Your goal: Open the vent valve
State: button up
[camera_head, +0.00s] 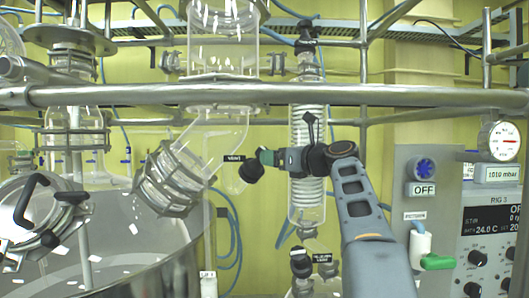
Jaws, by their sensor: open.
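The vent valve (250,170) has a dark round knob on a glass side piece, just below a black label reading VENT (234,158). My gripper (264,157) is at the end of my arm, which reaches in from the lower right. It is just right of and slightly above the knob in the picture. The jaws are open and show a green patch near the tip. I cannot tell whether they touch the knob; the fingers are small and partly overlap one another.
A coiled glass condenser (307,135) stands behind my gripper. A horizontal metal rail (270,95) crosses above. A flanged glass port (170,180) and a steel vessel (150,265) are at left. A control panel (487,235) and a green-handled valve (436,262) are at right.

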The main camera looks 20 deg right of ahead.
jog(key=shift+p+x, duration=0.6)
jog(key=shift+x, duration=1.85)
jog(key=shift+c, duration=0.4)
jog(key=c, duration=0.8)
jog(key=shift+c, duration=0.2)
jog(key=shift+r+n+p, duration=0.1)
jog(key=shift+n+p, duration=0.2)
jog(key=n+g+y+p, duration=0.1)
jog(key=n, duration=0.1)
jog(key=n+y+p, duration=0.1)
jog(key=n+y, duration=0.1)
jog(key=shift+d+r+g+p, duration=0.1)
jog(key=shift+d+g+p, duration=0.05)
jog(key=shift+g+p, duration=0.2)
jog(key=shift+n+g+y, duration=1)
jog(key=shift+n+g, duration=0.45)
jog(key=shift+n, duration=0.85)
jog(key=shift+n+g+y, duration=0.4)
jog(key=shift+n+g, duration=0.3)
jog(key=shift+n, duration=0.2)
